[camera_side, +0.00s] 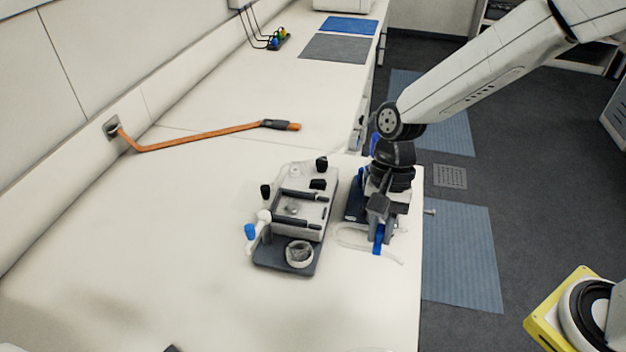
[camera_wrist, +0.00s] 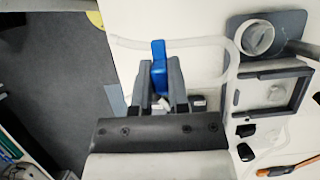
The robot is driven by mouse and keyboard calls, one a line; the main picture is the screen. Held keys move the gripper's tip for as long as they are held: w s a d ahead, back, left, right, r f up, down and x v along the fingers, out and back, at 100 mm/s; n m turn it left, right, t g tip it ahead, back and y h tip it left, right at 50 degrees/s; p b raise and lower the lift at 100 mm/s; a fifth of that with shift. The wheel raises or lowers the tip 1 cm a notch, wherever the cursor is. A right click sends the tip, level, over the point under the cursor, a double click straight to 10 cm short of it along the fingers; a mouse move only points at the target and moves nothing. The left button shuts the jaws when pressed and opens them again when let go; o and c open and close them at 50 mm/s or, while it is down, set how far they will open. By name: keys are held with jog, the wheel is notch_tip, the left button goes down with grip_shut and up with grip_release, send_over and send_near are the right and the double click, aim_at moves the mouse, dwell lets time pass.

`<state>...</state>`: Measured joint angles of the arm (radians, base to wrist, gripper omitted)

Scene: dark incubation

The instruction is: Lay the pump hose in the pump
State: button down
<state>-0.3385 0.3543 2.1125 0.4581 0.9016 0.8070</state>
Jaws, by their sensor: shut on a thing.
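The pump (camera_side: 304,212) stands on the bench on a dark base, with a grey frame, black bars and a round white cup-like part. It shows at the right in the wrist view (camera_wrist: 240,95). The pump hose (camera_side: 350,243) is a pale, see-through tube beside the pump's right side; in the wrist view (camera_wrist: 200,42) it curves from behind my gripper toward the pump. My gripper (camera_side: 378,222) is shut on a blue tab (camera_wrist: 158,62) at the hose, low near the bench's front edge. Whether the tab touches the bench is unclear.
An orange hose (camera_side: 200,138) with a dark end runs from the wall across the bench behind. A grey mat (camera_side: 335,48) and a blue mat (camera_side: 350,25) lie at the back. The bench left of the pump is clear; its right edge is close to my gripper.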

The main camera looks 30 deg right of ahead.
jog(key=shift+w, duration=0.15)
jog(key=w+a, duration=0.1)
jog(key=w, duration=0.3)
jog(key=w+a, duration=0.1)
jog(key=w, duration=0.4)
jog(key=w+a+r, duration=0.1)
jog(key=w, duration=0.4)
jog(key=shift+r, duration=0.1)
jog(key=shift+f, duration=0.2)
jog(key=shift+f, duration=1.3)
jog(key=shift+f, duration=1.4)
dwell(1.9)
jog(key=c, duration=0.5)
grip_release()
jog(key=shift+c, duration=0.2)
jog(key=shift+c, duration=0.6)
